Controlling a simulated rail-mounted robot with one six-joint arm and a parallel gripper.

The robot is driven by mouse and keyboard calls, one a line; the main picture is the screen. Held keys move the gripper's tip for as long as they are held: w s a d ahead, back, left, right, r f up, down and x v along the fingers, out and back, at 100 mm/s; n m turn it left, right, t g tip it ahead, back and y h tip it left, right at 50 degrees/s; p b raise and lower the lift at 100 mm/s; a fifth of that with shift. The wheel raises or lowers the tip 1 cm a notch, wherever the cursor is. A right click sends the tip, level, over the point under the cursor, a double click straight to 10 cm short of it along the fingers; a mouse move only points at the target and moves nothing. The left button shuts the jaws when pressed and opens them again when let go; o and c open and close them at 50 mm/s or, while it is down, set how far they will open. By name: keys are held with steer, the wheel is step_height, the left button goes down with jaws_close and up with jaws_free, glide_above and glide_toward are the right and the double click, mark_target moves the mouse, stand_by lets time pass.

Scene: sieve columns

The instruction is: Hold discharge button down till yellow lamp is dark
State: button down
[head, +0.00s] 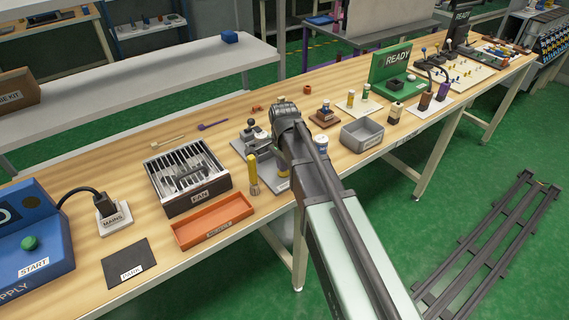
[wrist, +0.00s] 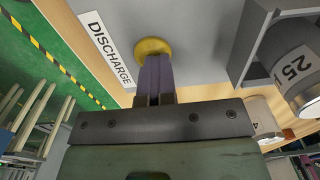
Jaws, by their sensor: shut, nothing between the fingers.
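In the wrist view, the discharge button (wrist: 152,46) is a round yellow disc on a grey panel, beside a white label reading DISCHARGE (wrist: 108,48). My gripper (wrist: 154,60) is shut and empty, with its fingertips over the button's lower edge. They look in contact with it, but I cannot tell how far it is pressed. In the head view, my arm covers the gripper and the button; part of the grey station (head: 282,184) shows beside the arm. I cannot make out a yellow lamp, lit or dark, in either view.
In the wrist view, a cylinder marked 25 (wrist: 296,70) sits in a grey holder close to the right. In the head view, a yellow-handled brush (head: 253,170), an orange tray (head: 213,221), a FAN unit (head: 188,180) and a grey bin (head: 362,135) stand near my arm.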

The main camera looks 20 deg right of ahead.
step_height(320, 180, up, 14)
steer(key=p, duration=1.5)
steer(key=s+n, duration=1.3)
steer(key=s, duration=0.2)
steer(key=shift+s+a+n, duration=0.15)
steer(key=shift+a+n, duration=0.1)
steer(key=shift+n, duration=0.15)
